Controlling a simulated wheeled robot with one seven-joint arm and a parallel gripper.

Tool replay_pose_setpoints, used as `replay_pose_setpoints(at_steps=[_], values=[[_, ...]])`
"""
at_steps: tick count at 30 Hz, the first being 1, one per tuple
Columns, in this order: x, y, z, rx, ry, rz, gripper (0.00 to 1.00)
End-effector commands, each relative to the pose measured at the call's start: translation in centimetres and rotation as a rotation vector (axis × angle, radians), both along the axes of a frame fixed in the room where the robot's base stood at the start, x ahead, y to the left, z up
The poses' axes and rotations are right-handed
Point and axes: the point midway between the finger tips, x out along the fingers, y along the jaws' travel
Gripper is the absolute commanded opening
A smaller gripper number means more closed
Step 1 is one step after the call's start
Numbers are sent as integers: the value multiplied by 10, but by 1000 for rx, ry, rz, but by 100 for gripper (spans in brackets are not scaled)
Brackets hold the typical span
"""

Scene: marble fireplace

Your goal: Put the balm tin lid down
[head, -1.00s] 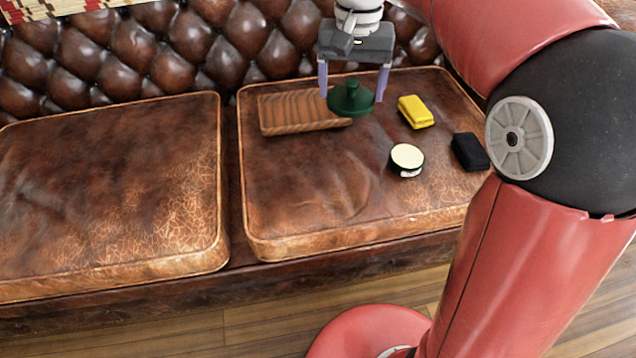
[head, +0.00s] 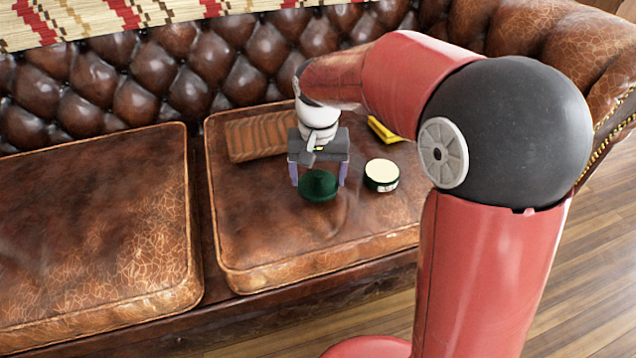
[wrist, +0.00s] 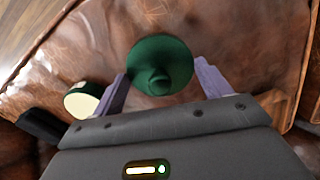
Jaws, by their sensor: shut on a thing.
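The green balm tin lid (head: 318,186) with its knob is between the two purple fingers of my gripper (head: 319,181), over the front part of the right seat cushion. It also shows in the wrist view (wrist: 160,62), knob toward the camera, between the fingertips (wrist: 163,84). My gripper is shut on it. I cannot tell whether its underside touches the leather. The open balm tin (head: 382,175), with a cream-coloured top, stands just right of the lid, apart from it. In the wrist view the tin (wrist: 82,102) is at the left.
A wooden board or tray (head: 255,136) lies at the back left of the cushion. A yellow block (head: 383,130) is partly hidden by my arm. A black block (wrist: 40,125) shows in the wrist view. Bare leather (head: 270,235) lies in front and left of the lid.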

Motion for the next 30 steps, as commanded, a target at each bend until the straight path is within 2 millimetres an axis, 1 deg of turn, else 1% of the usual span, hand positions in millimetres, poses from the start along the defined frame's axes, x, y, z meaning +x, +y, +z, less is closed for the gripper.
replay_pose_setpoints(at_steps=[1,3,11,15,16,20,28,30], values=[[-1,0,-12,-2,5,0,55],[0,0,-20,-1,2,0,55],[0,0,-22,0,1,0,55],[0,0,-26,-1,1,0,55],[0,0,-25,0,1,0,81],[0,0,-24,0,1,0,98],[0,0,-24,0,1,0,99],[0,0,-20,0,0,0,99]])
